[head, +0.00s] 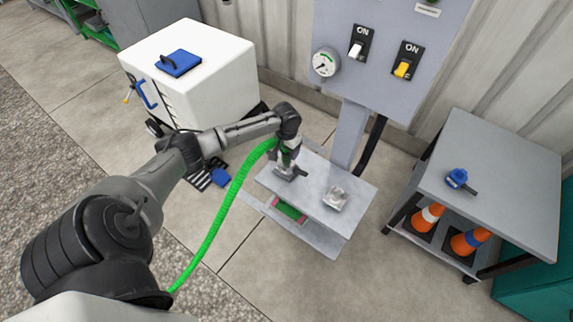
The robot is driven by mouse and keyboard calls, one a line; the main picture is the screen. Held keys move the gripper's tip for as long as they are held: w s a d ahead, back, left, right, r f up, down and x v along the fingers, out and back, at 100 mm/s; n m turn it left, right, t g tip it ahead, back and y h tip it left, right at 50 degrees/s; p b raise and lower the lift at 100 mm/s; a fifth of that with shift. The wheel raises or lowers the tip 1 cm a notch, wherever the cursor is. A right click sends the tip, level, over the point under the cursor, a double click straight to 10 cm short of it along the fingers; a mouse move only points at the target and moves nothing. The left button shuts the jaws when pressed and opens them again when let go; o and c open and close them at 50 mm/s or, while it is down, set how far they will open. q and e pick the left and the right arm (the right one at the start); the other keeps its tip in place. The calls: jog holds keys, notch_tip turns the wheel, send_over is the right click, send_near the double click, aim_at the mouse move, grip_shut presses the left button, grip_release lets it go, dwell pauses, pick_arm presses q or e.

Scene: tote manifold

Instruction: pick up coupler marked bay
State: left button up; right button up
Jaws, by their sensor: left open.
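A grey metal stand (318,207) carries two metal fittings. One fitting (336,198) sits uncovered on the right of its top. The other (289,173) is on the left, directly below my left gripper (288,160) and partly hidden by it. My left gripper points down and is open; I cannot tell whether its fingers touch that fitting. A ribbed green hose (222,222) rises from the lower left and ends beside this gripper. No "bay" marking is readable, so I cannot tell which piece is the marked coupler. My right gripper is not in view.
A grey panel (387,80) with a gauge (325,63) and two switches stands behind the stand. A white cabinet (215,65) is at the left. A grey cart (510,190) at right holds a blue fitting (457,178) and orange cones. Open floor lies in front.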

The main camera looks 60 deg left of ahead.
pick_arm(q)
jog(key=shift+f, duration=0.35)
jog(key=shift+c, duration=0.5)
grip_shut()
jog(key=shift+r, duration=0.1)
